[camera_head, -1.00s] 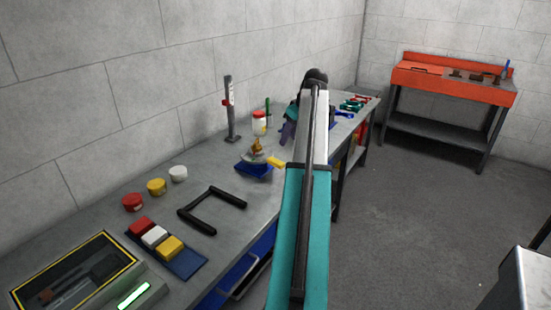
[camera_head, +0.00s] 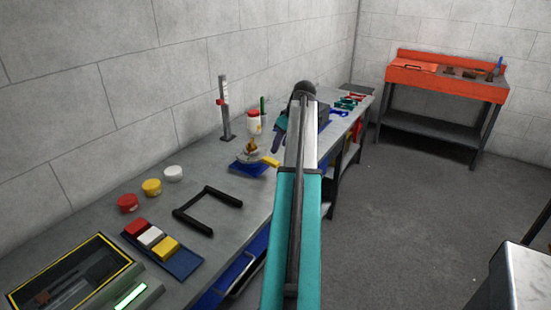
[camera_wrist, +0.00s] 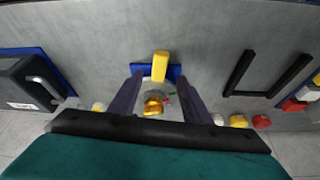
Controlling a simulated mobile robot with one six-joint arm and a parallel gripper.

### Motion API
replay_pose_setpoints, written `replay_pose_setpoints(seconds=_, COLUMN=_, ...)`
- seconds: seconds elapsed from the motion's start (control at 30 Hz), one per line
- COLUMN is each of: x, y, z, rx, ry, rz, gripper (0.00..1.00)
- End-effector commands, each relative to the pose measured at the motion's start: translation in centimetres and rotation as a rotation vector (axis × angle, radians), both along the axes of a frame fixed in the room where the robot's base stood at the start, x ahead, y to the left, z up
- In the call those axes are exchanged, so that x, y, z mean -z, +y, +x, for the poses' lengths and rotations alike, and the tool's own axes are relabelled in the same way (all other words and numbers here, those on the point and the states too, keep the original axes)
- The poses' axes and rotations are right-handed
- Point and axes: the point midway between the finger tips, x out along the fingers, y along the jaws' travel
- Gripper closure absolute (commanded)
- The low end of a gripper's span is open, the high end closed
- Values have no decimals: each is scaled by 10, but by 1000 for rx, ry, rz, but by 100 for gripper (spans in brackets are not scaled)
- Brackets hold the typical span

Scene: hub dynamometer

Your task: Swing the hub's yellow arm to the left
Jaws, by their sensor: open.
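The hub (camera_head: 249,155) stands on a blue base (camera_head: 244,170) on the grey bench. Its yellow arm (camera_head: 271,161) points to the right in the head view. In the wrist view the yellow arm (camera_wrist: 160,64) points up the picture, away from the brass-coloured hub top (camera_wrist: 153,106). My gripper (camera_wrist: 158,78) is open and empty. Its dark fingers frame the hub and yellow arm in the wrist view, one on each side. In the head view my gripper (camera_head: 279,138) shows just above and right of the hub. I see no contact; the exact height gap is unclear.
A height gauge (camera_head: 225,110) and a red-lidded jar (camera_head: 254,122) stand behind the hub. A black U-shaped handle (camera_head: 205,208), several small pots and a tray of coloured blocks (camera_head: 180,262) lie nearer. An orange workbench (camera_head: 445,85) is at the far right.

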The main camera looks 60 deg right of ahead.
Motion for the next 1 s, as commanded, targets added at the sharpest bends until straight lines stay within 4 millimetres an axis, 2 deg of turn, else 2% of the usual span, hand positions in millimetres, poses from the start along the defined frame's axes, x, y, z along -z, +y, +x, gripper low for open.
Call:
replay_pose_setpoints(seconds=0.6, x=69, y=-5, z=28, rx=1, ry=2, rz=2, gripper=56)
replay_pose_setpoints(seconds=0.8, x=80, y=-5, z=32, rx=1, ry=1, rz=1, gripper=56)
replay_pose_setpoints(seconds=1.0, x=82, y=-6, z=32, rx=1, ry=0, rz=0, gripper=56)
